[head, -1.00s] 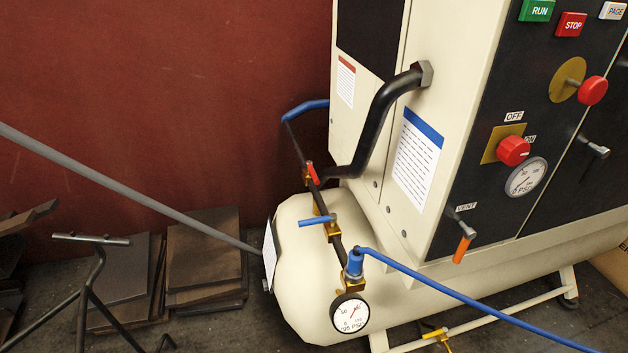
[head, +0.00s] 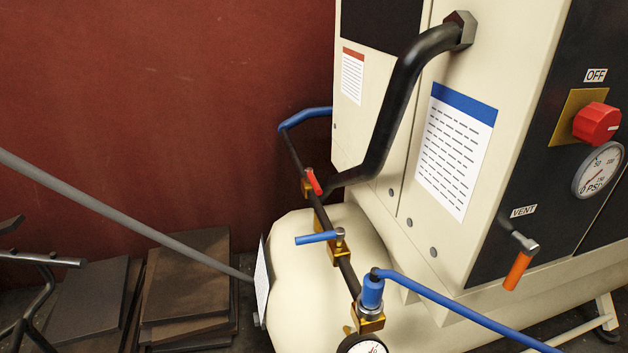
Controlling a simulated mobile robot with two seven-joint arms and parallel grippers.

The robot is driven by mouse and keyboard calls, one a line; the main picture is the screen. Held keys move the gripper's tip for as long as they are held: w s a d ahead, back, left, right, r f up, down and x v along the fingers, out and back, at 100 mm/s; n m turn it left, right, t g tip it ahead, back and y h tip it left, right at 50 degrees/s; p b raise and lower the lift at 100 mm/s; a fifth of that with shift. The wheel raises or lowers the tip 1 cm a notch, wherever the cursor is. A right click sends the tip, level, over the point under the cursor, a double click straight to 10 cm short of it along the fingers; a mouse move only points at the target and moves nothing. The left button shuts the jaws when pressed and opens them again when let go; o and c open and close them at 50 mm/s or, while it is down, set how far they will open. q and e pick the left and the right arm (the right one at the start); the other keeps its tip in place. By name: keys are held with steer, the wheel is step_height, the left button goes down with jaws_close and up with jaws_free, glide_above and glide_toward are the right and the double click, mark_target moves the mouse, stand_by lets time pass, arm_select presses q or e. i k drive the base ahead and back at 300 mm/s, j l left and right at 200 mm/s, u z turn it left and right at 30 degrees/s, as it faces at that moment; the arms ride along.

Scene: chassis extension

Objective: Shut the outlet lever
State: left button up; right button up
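The cream compressor carries a black pipe with brass fittings over its tank (head: 305,285). A blue-handled lever (head: 316,238) sits on a brass valve on this pipe, its handle pointing left, across the pipe. A red-handled lever (head: 313,181) sits further back on the same pipe, its handle lying roughly along the pipe. An orange-handled lever (head: 518,270) hangs down under the VENT label on the front panel. I cannot tell by label which one is the outlet lever. Neither of my grippers is in view.
A blue hose (head: 460,308) runs from the front fitting to the lower right. A gauge (head: 363,344) is cut off at the bottom edge. A thick black pipe (head: 400,95) rises beside the levers. A grey bar (head: 120,215) crosses the left side, above stacked dark plates (head: 190,285).

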mark_target(311, 178)
steer(key=i+l, duration=0.2)
steer(key=l, duration=0.15)
steer(key=i+l+u, duration=0.1)
steer(key=l, duration=0.25)
steer(key=i+l+u, duration=0.1)
steer(key=i+l, duration=0.15)
steer(key=l, duration=0.15)
